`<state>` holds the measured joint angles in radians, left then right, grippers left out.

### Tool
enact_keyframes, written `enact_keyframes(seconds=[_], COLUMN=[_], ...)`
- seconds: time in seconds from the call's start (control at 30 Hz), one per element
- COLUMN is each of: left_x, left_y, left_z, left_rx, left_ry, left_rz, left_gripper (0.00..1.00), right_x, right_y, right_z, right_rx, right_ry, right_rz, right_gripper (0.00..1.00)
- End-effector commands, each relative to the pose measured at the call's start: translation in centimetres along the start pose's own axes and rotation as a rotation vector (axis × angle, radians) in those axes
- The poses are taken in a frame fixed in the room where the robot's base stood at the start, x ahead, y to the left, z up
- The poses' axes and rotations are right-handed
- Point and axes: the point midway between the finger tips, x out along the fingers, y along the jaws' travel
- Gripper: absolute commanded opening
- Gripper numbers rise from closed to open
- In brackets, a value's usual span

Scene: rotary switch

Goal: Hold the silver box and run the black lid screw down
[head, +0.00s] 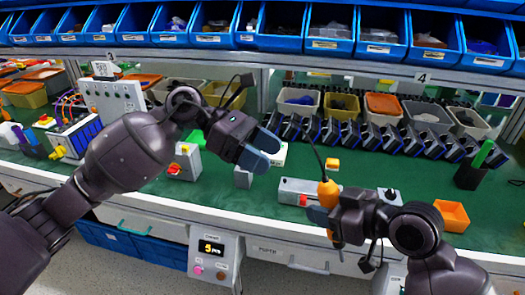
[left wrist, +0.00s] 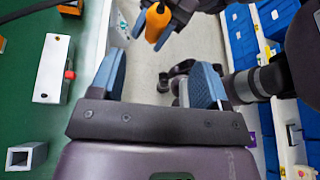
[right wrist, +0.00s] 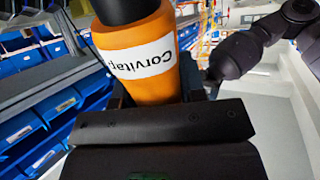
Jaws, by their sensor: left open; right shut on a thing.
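The silver box (head: 300,190) lies near the front edge of the green bench, with a red button on it; it also shows in the left wrist view (left wrist: 52,68). A small black knob (head: 391,194) shows at its right end; I cannot tell if this is the lid screw. My right gripper (head: 322,213) is shut on an orange electric screwdriver (head: 328,190) in front of the box, which fills the right wrist view (right wrist: 145,60). My left gripper (head: 262,150) is open and empty, above and left of the box, not touching it.
A small grey hollow block (head: 243,177) stands left of the box. An orange tray (head: 452,215) is at the right, a black holder (head: 469,177) behind it. A row of black and blue devices (head: 380,135) runs along the back. A control panel (head: 214,258) hangs at the front.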

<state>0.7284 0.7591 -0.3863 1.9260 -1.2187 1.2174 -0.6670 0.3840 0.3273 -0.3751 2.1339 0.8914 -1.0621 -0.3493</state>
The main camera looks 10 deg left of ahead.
Motion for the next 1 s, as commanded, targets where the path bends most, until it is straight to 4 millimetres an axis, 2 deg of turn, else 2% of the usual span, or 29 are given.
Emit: enact_keyframes(seconds=[0.17, 0.7, 1.0], left_x=[1.8, 9.9, 11.8], left_y=[-0.1, -0.1, -0.1], left_z=[0.1, 0.0, 0.0], left_rx=[0.004, 0.002, 0.004], left_ry=[-0.001, 0.000, 0.002], left_rz=[-0.004, -0.004, -0.003], left_gripper=[0.70, 0.70, 0.70], right_x=[0.0, 0.0, 0.0], right_y=[0.0, 0.0, 0.0], right_z=[-0.1, -0.1, -0.1], right_rx=[-0.001, -0.001, -0.001], right_ry=[0.002, 0.002, 0.002], right_rz=[0.000, 0.000, 0.000], right_gripper=[0.00, 0.00, 0.00])
